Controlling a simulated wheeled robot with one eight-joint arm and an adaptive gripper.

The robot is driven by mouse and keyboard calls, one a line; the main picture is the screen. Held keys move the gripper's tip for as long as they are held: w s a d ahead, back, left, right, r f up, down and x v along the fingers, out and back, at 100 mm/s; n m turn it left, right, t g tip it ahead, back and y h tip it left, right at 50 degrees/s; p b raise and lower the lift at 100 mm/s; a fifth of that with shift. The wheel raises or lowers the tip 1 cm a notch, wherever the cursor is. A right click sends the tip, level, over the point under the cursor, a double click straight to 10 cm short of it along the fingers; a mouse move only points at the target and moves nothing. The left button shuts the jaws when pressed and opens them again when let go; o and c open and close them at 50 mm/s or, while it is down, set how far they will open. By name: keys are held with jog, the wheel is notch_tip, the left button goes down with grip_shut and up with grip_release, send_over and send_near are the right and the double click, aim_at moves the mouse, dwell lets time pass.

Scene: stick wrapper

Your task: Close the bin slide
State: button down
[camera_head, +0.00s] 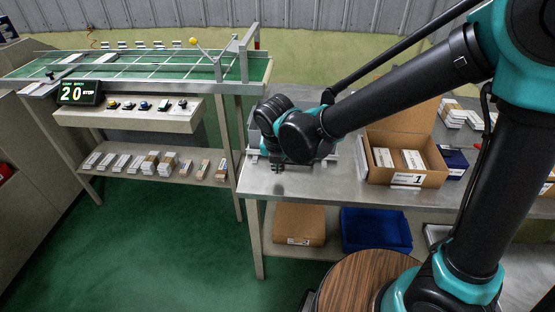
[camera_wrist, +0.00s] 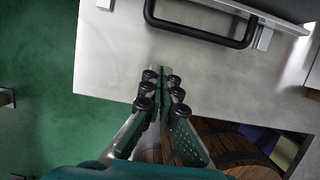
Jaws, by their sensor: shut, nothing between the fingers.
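In the wrist view a black U-shaped handle (camera_wrist: 198,34) crosses the top, fixed to a metal unit of which only the near edge shows; I take this to be the bin slide. How far it stands open cannot be told. My gripper (camera_wrist: 160,74) is shut and empty, its fingers side by side, apart from the handle and on its near side, over the steel table's front edge. In the head view my gripper (camera_head: 277,165) is low at the table's left end, and my arm hides most of the unit behind it.
The steel table (camera_head: 300,185) carries an open cardboard box (camera_head: 405,180) to the right. Below are a closed carton (camera_head: 299,225) and a blue bin (camera_head: 375,230). A green-topped conveyor table (camera_head: 150,67) stands left, with small boxes on its lower shelf. Green floor is clear in front.

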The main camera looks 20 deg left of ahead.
jog(key=shift+w+a+f, duration=0.2)
jog(key=shift+w+f, duration=0.05)
jog(key=shift+w, duration=0.4)
jog(key=shift+w+a+f, duration=0.25)
jog(key=shift+w, duration=0.4)
jog(key=shift+w+a+f, duration=0.2)
jog(key=shift+w+f, duration=0.05)
jog(key=shift+w, duration=0.4)
jog(key=shift+w, duration=0.1)
